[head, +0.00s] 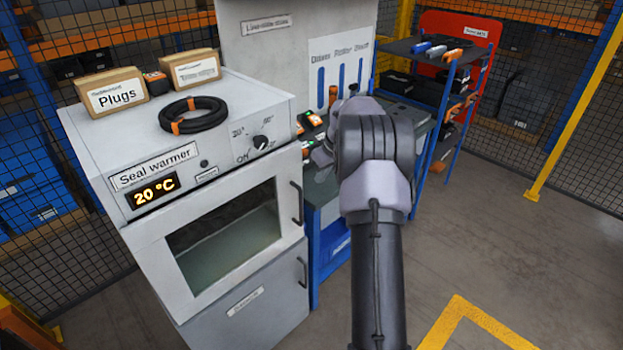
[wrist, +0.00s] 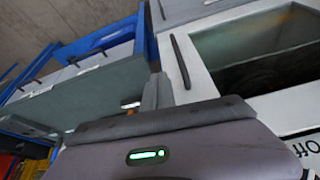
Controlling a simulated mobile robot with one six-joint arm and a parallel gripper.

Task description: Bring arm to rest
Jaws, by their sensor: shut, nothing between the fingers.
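My arm (head: 378,180) reaches forward from the bottom of the head view, its wrist bent to the left beside the seal warmer (head: 220,235). In the head view the gripper is mostly hidden behind my own wrist links. In the wrist view my gripper (wrist: 157,90) shows its fingers together and empty, above its dark body with a green light. The fingers point towards the gap between the warmer's front and the blue-framed bench (wrist: 85,90). I cannot tell how close they are to either.
The warmer reads 20 °C, and its door with a dark handle (head: 296,203) is shut. A blue shelf rack (head: 450,95) stands behind right. The floor at right (head: 500,250) is clear.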

